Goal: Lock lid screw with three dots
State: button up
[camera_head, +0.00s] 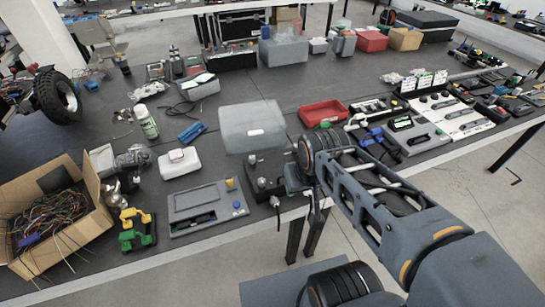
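No screw with three dots can be made out at this size. A translucent grey lid-like box (252,127) with a small white label stands at mid-table, just left of my arm's far end. A dark unit with small knobs (264,172) sits below it, near the table's front edge. A flat grey case (207,207) with a yellow knob and a blue button lies left of that unit. My arm reaches in from the lower right. Its end is beside the dark unit and the translucent box. I cannot make out the fingertips or anything held.
A cardboard box of wires (88,222), a yellow-green tool (136,230) and a white container (178,162) stand at left. A red tray (322,112) and a grey panel device (415,135) are beyond my arm. Bare dark tabletop (300,85) lies behind the translucent box.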

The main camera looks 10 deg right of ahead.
aim_at(251, 158)
jog(key=k, duration=1.3)
jog(key=u, duration=0.7)
jog(key=i, duration=1.7)
jog(key=z, duration=0.7)
